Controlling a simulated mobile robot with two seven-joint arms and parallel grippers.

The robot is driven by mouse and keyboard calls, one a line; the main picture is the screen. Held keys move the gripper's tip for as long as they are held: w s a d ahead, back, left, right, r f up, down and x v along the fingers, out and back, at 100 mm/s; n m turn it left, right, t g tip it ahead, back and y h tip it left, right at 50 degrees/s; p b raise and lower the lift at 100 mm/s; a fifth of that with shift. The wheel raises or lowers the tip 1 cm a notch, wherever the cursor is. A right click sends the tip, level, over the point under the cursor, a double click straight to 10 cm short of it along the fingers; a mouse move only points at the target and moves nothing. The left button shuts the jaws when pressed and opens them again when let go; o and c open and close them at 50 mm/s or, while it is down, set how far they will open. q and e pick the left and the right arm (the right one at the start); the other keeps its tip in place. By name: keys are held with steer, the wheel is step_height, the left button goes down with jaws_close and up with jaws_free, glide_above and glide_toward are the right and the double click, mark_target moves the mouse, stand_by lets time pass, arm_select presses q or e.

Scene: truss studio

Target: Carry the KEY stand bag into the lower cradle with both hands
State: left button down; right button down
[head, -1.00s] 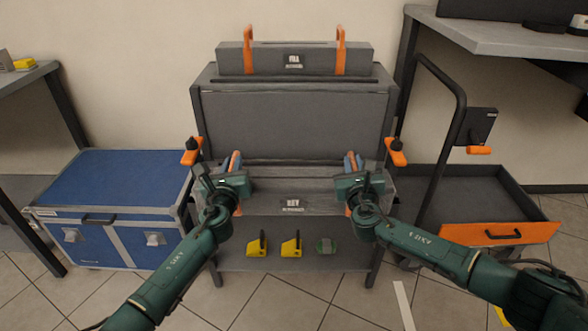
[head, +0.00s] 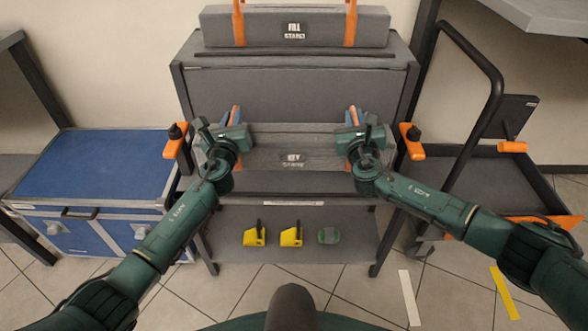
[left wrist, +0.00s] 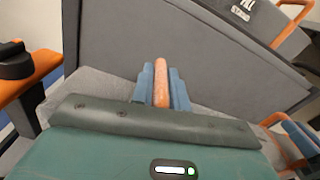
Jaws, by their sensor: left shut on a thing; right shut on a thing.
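The KEY stand bag (head: 265,158) is a long grey bag with a white label and orange handles. It is level in front of the rack's grey panel, above a dark ledge (head: 290,184) at the lower cradle. I cannot tell whether it touches the cradle, which it largely hides. My left gripper (head: 236,115) is shut on the bag's left handle. The left wrist view shows its blue fingers (left wrist: 161,88) on both sides of the orange strap (left wrist: 162,82). My right gripper (head: 352,115) is shut on the right handle.
A FILL stand bag (head: 270,28) lies on top of the rack (head: 290,88). Orange knobbed brackets (head: 177,148) (head: 411,148) flank the rack. A blue case (head: 90,170) stands left, a cart (head: 460,190) right.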

arm_select(q)
steer(key=shift+w+a+r, duration=0.1)
steer(key=shift+a, duration=0.15)
arm_select(e)
steer(key=shift+d+f, duration=0.15)
steer(key=shift+f, duration=0.05)
